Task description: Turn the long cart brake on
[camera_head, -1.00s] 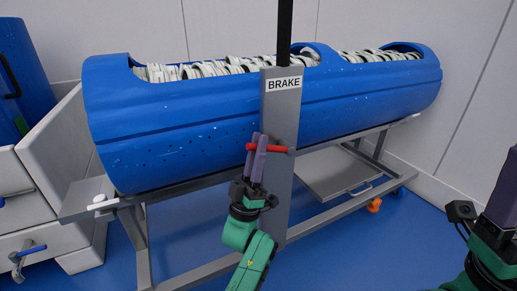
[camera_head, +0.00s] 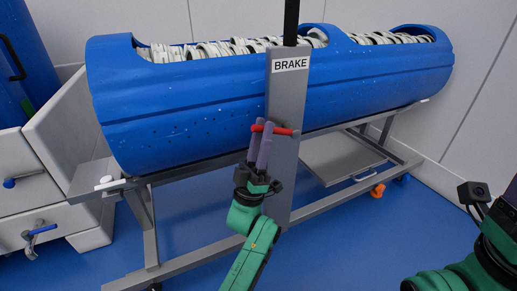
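The long cart carries a big blue tub (camera_head: 200,112) on a grey frame (camera_head: 300,223). A grey upright post (camera_head: 285,100) with a "BRAKE" label (camera_head: 290,64) stands at its front. A red bar (camera_head: 285,131), the brake handle, crosses the post below the label, roughly level. My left gripper (camera_head: 261,138) is at the left part of this bar, fingers pointing up, one in front of the bar and one behind. A narrow gap shows between the fingers; whether they clamp the bar is unclear. My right gripper (camera_head: 511,192) is cut off at the right edge, away from the cart.
White coiled items (camera_head: 215,50) fill the tub. A low grey plate with a handle (camera_head: 340,163) and an orange castor (camera_head: 377,191) are at the cart's right. A white drawer unit (camera_head: 60,150) stands close on the left. Blue floor (camera_head: 345,245) in front is clear.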

